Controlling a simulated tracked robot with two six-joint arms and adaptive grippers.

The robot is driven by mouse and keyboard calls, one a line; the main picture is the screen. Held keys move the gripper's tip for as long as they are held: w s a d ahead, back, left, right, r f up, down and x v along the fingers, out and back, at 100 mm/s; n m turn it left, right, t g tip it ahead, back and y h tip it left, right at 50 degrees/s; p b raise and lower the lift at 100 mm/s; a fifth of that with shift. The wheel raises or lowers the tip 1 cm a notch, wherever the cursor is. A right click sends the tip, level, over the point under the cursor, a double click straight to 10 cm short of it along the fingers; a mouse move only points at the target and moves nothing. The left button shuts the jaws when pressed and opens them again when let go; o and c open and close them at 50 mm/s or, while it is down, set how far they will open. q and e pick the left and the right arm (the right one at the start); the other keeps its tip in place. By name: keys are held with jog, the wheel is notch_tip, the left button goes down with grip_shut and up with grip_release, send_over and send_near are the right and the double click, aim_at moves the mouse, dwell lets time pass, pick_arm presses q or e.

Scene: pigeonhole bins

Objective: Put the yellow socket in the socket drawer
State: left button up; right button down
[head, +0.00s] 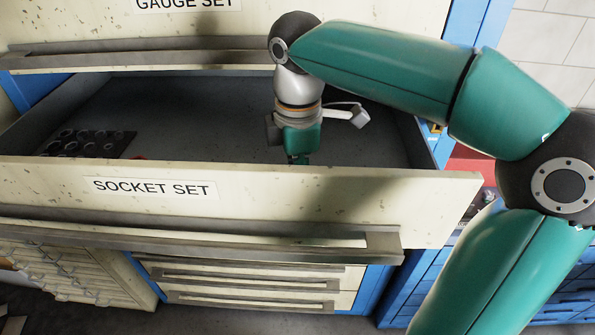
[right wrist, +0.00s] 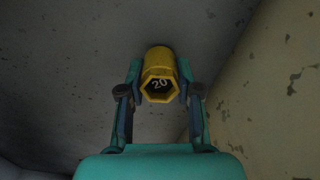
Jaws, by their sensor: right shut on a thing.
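The yellow socket (right wrist: 159,75), marked 20, is held between the two fingers of my right gripper (right wrist: 160,95) in the right wrist view. In the head view my right gripper (head: 299,158) points down inside the open socket drawer (head: 350,205), near its front panel; its fingertips and the socket are hidden behind that panel. The drawer is labelled SOCKET SET. In the right wrist view the grey drawer floor lies beyond the socket; whether the socket touches it I cannot tell. My left gripper is not in view.
A dark tray of sockets (head: 88,143) lies at the left in the drawer, with a small red thing (head: 138,158) near it. The rest of the drawer floor looks clear. The GAUGE SET drawer (head: 130,48) above is shut. The open drawer's front panel and right wall stand close to my gripper.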

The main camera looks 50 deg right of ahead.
jog(key=shift+f+b, duration=0.35)
jog(key=shift+f, duration=0.2)
dwell(0.4)
jog(key=c, duration=0.7)
grip_release()
jog(key=shift+r, duration=0.1)
notch_tip(320, 180, up, 13)
jog(key=p, duration=1.2)
dwell(0.3)
